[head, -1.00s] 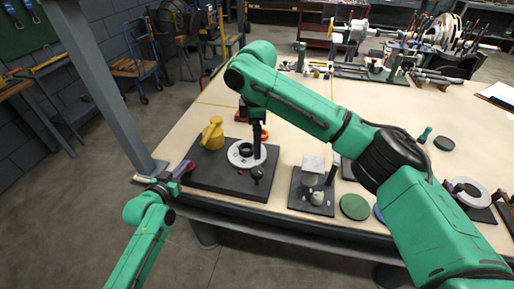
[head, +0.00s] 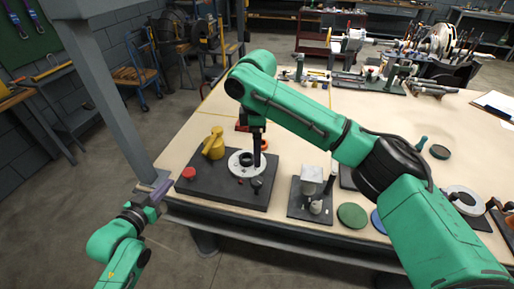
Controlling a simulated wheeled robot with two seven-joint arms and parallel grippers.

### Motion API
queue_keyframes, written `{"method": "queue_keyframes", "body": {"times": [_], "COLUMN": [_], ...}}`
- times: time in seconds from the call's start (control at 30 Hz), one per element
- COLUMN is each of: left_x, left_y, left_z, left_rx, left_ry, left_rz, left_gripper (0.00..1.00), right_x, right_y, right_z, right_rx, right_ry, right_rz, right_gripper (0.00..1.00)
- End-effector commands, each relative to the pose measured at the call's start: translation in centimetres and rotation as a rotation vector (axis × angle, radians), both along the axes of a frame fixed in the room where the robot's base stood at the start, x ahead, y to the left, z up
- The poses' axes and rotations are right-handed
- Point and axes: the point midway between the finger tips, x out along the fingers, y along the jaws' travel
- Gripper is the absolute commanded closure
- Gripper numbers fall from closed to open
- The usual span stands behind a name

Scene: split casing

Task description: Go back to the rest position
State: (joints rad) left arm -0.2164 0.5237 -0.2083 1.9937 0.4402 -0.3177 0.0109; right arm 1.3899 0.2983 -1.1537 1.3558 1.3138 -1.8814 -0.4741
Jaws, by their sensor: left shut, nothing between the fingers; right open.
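My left gripper (head: 161,188) is shut and empty, beside the table's near left corner, off the dark board. My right gripper (head: 257,164) points down over the white round flange (head: 236,165) on the dark board (head: 215,191); it is open, though its fingers overlap in this view. I cannot tell whether it touches the flange. The yellow casing part (head: 214,145) stands at the board's back left. A red knob (head: 189,173) sits at the board's left edge.
A second dark plate (head: 296,208) with a grey block (head: 312,174) stands to the right. A green disc (head: 351,215) lies near the front edge. A grey post (head: 108,90) rises close to my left arm. Tools crowd the table's far side.

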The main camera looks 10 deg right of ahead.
Motion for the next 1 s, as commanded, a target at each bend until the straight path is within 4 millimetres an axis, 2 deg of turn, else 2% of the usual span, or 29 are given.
{"method": "queue_keyframes", "body": {"times": [0.1, 0.57, 0.67, 0.83, 0.93, 1.0], "left_x": [-0.5, -0.6, -1.3, -4.6, -7.1, -9.0], "left_y": [0.2, 0.1, -0.4, -1.2, -1.2, -1.0], "left_z": [0.2, 0.1, -0.7, -3.5, -5.0, -5.8], "left_rx": [0.002, 0.002, 0.017, 0.086, 0.132, 0.164], "left_ry": [-0.001, 0.005, 0.051, 0.232, 0.352, 0.439], "left_rz": [-0.001, -0.001, 0.000, 0.013, 0.033, 0.051], "left_gripper": [1.00, 1.00, 1.00, 1.00, 1.00, 1.00], "right_x": [0.0, -0.2, -1.3, -5.4, -7.8, -9.3], "right_y": [0.0, 0.3, 1.7, 5.8, 6.5, 5.7], "right_z": [-0.1, -0.5, -3.0, -9.6, -12.3, -13.9], "right_rx": [0.000, 0.005, 0.042, 0.218, 0.335, 0.399], "right_ry": [0.000, 0.002, 0.010, 0.005, -0.009, -0.023], "right_rz": [0.000, 0.002, 0.009, -0.064, -0.198, -0.328], "right_gripper": [0.16, 0.16, 0.16, 0.16, 0.16, 0.16]}}
